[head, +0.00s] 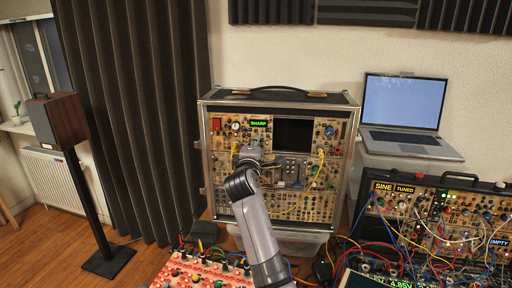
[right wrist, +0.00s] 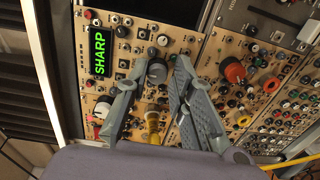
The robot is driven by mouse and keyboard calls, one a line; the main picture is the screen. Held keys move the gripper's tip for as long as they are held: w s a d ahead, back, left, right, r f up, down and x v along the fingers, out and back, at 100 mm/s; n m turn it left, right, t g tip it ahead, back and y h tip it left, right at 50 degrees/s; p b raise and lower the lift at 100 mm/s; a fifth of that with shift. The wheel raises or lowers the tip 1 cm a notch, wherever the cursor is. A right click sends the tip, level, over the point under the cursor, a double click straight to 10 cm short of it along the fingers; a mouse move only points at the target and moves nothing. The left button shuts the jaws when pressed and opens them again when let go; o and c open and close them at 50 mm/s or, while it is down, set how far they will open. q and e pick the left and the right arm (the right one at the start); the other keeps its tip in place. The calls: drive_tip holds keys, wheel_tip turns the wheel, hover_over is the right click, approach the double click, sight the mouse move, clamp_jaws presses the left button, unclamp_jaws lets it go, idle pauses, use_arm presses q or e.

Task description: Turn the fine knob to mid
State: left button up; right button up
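The tall synth case (head: 202,150) stands against the wall with tan module panels. A lit green display reading SHARP (head: 259,123) is near its top; it also shows in the right wrist view (right wrist: 99,52). My right gripper (right wrist: 154,74) points at the panel, its two grey fingers apart. In the head view my right gripper (head: 249,151) covers that part of the panel. My left gripper is not in view.
A yellow cable (right wrist: 153,125) is plugged in just below the knob, between the fingers. Small knobs and jacks crowd around. An orange knob (right wrist: 235,74) is at right. A laptop (head: 405,110) and a second synth case (head: 450,183) stand right, with loose cables.

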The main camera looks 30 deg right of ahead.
drive_tip(key=o, duration=0.3)
drive_tip(key=shift+r, duration=0.1)
drive_tip(key=v, duration=1.2)
idle(0.3)
